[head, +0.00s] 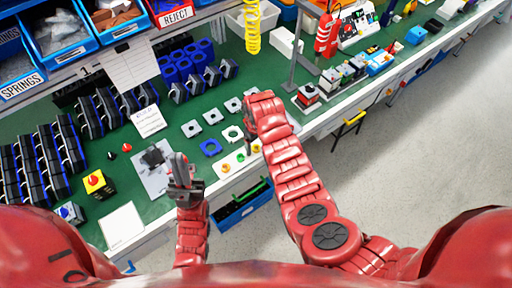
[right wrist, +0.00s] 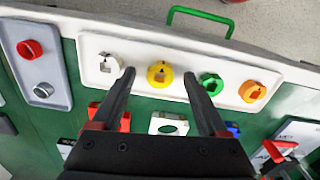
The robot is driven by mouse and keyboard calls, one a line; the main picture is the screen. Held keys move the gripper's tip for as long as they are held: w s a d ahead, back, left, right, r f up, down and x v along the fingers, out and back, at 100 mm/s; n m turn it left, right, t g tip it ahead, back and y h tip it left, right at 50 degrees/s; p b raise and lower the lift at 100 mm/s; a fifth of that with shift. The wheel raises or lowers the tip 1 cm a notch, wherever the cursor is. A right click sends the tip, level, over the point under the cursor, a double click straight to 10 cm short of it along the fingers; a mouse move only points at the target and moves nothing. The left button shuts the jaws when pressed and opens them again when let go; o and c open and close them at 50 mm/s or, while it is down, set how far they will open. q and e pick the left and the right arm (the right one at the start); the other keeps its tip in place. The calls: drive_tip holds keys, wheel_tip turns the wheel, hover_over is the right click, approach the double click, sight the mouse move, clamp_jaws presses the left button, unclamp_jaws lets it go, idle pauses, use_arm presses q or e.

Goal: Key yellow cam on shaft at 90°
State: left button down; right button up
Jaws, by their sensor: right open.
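The yellow cam (right wrist: 160,74), a ring with a keyed hole, lies on a white tray (right wrist: 135,74) in the right wrist view. It also shows in the head view (head: 256,146) just below my right gripper (head: 251,129). My right gripper (right wrist: 158,78) is open, its fingers to either side of the yellow cam in the picture, with nothing held; I cannot tell its height above the cam. My left gripper (head: 181,165) is beside a dark fixture (head: 154,157) on a grey plate (head: 150,181); its jaw state is unclear. I cannot make out the shaft.
Switch housings (head: 95,112) fill the left bench. A yellow button box (head: 95,182) stands left of the plate.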

clamp_jaws()
drive_tip(key=shift+r, duration=0.15)
idle(0.4)
